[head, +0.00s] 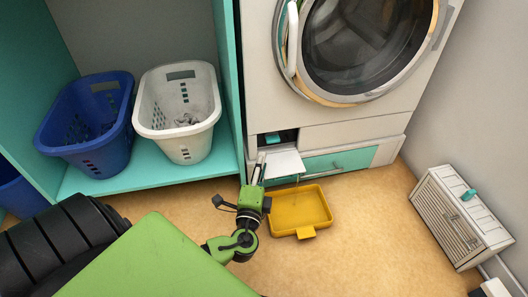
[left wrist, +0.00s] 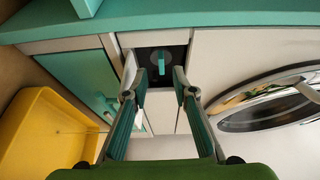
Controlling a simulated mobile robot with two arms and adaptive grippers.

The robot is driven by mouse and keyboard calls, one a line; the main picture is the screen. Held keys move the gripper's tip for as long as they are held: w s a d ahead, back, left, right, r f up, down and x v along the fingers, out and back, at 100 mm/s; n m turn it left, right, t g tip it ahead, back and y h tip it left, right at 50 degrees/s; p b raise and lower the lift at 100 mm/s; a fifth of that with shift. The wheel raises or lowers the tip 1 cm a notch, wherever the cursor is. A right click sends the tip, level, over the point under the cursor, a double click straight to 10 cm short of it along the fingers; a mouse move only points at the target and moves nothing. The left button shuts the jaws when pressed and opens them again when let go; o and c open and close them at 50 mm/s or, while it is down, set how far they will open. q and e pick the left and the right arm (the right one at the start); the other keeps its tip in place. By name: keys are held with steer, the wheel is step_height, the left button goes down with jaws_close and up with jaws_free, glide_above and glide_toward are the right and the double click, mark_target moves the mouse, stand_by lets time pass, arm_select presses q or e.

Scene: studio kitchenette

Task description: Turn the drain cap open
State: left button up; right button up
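The drain cap (left wrist: 161,65) is a teal knob inside a dark square recess low on the front of the washing machine (head: 350,110). In the head view it shows small and dim in the recess (head: 274,138). The white hatch flap (head: 286,163) is folded down open below the recess. My left gripper (head: 258,168) is in front of the flap and recess. In the left wrist view its two fingers (left wrist: 163,82) are apart with nothing between them, pointing at the cap and short of it. My right gripper is in no view.
A yellow tray (head: 287,221) lies on the floor beside my left gripper. A teal drawer front (head: 341,161) is right of the flap. Blue (head: 66,150) and white baskets (head: 154,128) stand on a teal shelf. A white slatted box (head: 442,217) stands at right.

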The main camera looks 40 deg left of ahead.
arm_select(q)
steer(key=shift+v, duration=1.5)
